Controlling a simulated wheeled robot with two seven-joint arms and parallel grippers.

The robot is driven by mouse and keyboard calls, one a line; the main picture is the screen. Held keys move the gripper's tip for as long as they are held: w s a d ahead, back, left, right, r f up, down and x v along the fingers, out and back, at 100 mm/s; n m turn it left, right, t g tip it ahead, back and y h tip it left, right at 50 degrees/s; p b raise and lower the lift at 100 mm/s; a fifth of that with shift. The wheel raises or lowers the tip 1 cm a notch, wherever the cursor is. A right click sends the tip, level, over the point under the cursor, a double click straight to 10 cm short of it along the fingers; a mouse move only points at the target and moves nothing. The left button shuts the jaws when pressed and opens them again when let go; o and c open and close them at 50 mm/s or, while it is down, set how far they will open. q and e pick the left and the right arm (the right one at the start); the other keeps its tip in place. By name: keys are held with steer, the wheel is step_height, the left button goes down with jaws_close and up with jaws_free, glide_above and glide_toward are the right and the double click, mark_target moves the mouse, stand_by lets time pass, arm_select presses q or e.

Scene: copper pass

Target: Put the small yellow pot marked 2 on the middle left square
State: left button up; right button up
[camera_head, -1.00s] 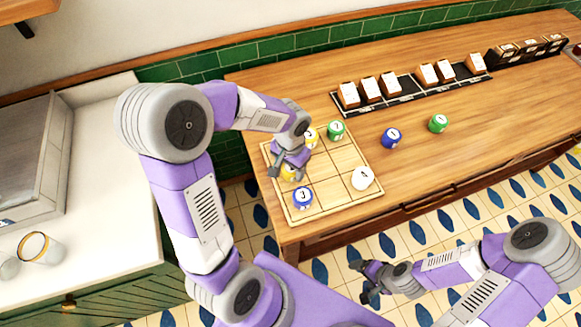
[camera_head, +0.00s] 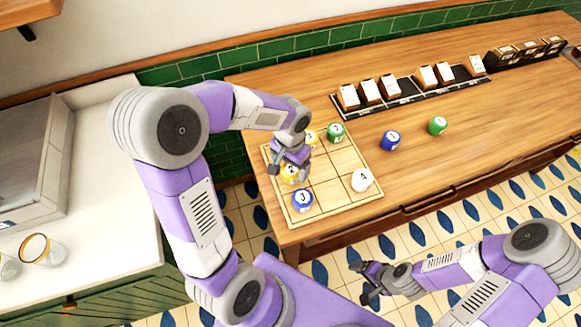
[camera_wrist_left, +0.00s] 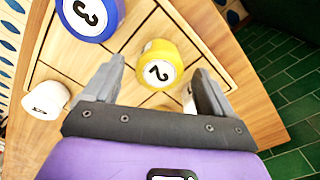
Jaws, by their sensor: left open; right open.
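The small yellow pot marked 2 (camera_head: 290,172) stands upright on the left column's middle square of the wooden board (camera_head: 340,205). It also shows in the left wrist view (camera_wrist_left: 157,60), its number facing the camera. My left gripper (camera_head: 289,163) is just above and around it; in the left wrist view the gripper (camera_wrist_left: 160,82) has its fingers spread wide, with the pot between and just past the tips, apart from both. My right gripper (camera_head: 368,282) is open and empty, off the counter's front edge.

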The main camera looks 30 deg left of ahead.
mark_target(290, 170)
arm_select(q)
step_height(290, 170, up, 10)
steer(key=p, duration=0.2)
stand_by(0.5)
